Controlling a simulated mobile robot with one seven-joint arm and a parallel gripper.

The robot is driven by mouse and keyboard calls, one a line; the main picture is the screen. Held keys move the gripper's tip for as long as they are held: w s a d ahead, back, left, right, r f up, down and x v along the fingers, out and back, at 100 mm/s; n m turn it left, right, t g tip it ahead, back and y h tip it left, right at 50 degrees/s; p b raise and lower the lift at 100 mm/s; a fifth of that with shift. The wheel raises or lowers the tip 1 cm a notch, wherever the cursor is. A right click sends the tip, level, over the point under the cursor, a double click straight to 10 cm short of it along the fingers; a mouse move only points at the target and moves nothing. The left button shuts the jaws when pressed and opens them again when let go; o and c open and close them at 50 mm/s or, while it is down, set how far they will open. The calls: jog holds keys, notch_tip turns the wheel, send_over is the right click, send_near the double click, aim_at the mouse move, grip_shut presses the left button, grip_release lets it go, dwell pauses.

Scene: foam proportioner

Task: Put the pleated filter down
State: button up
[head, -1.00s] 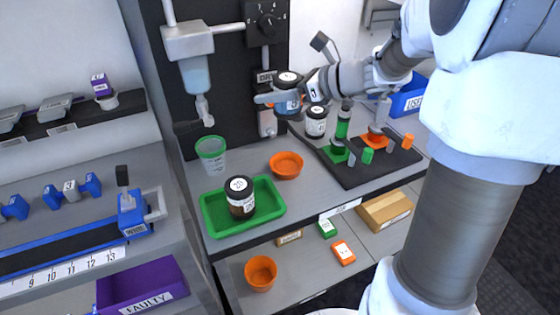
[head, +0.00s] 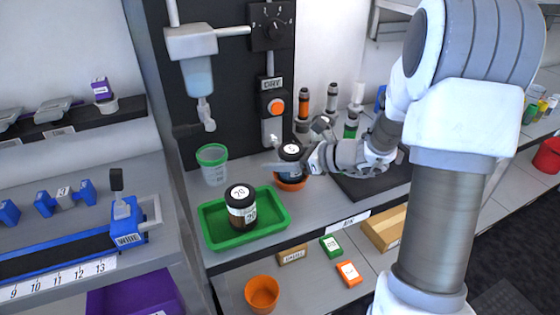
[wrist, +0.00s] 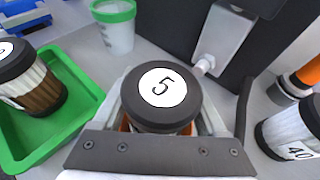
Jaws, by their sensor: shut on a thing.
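I cannot tell whether the filter touches the bowl. A second black-capped cartridge (head: 241,210) stands in the green tray (head: 215,238), left of my gripper.
A green-rimmed cup (head: 212,168) stands behind the tray. A dispenser (head: 198,78) and a panel with an orange button (head: 277,107) are at the back. A cartridge marked 40 (wrist: 292,130) is close on the right. A black mat (head: 370,184) lies right of the bowl.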

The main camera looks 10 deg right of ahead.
jog(key=shift+f+b, duration=0.3)
jog(key=o, duration=1.2)
jog(key=shift+c, duration=0.2)
jog(key=shift+r, duration=0.1)
jog(key=shift+r+p, duration=0.2)
jog(key=shift+p, duration=0.1)
jog(key=p+v, duration=0.2)
jog(key=v, duration=1)
jog(key=shift+r, duration=0.1)
